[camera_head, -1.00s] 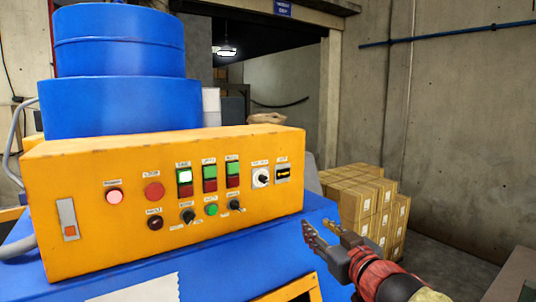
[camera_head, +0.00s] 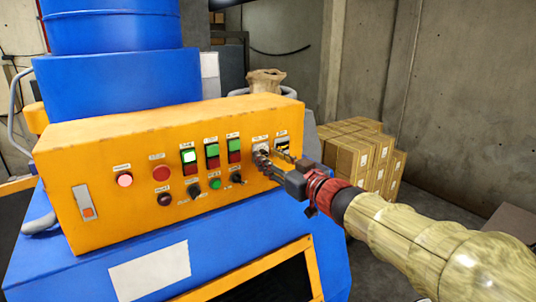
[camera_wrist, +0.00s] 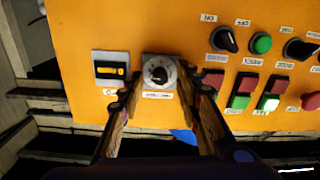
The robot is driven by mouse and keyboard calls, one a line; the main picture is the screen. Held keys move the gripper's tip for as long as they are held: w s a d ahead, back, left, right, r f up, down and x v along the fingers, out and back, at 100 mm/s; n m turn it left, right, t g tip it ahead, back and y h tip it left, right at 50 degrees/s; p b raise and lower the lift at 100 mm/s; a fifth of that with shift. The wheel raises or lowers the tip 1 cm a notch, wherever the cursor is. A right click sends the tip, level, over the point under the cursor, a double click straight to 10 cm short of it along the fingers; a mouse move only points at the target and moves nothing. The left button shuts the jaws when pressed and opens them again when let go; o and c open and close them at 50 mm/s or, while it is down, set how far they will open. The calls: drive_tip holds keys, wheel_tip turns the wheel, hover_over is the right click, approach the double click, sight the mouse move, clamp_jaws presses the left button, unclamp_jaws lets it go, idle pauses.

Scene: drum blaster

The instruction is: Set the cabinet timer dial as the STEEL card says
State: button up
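The timer dial (camera_wrist: 158,73) is a black knob on a round pale scale, on the orange cabinet (camera_head: 110,135). In the head view it is largely hidden behind my fingers. Its markings are too small to read. A small dark display with an orange readout (camera_wrist: 111,70) is beside it; the readout is not legible. My gripper (camera_head: 270,153) is at the dial in the head view. In the wrist view my gripper (camera_wrist: 157,84) is open, with one finger on each side of the knob; I cannot tell whether they touch it. No card marked STEEL can be made out.
Other switches, including a black selector knob (camera_wrist: 223,39) and a green button (camera_wrist: 261,43), are close to the dial. A pale sheet (camera_head: 150,271) is on the blue front below. Stacked cartons (camera_head: 358,155) stand to the right.

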drive_tip(key=shift+w+a, duration=0.35)
drive_tip(key=shift+w, duration=0.2)
drive_tip(key=c, duration=0.3)
clamp_jaws()
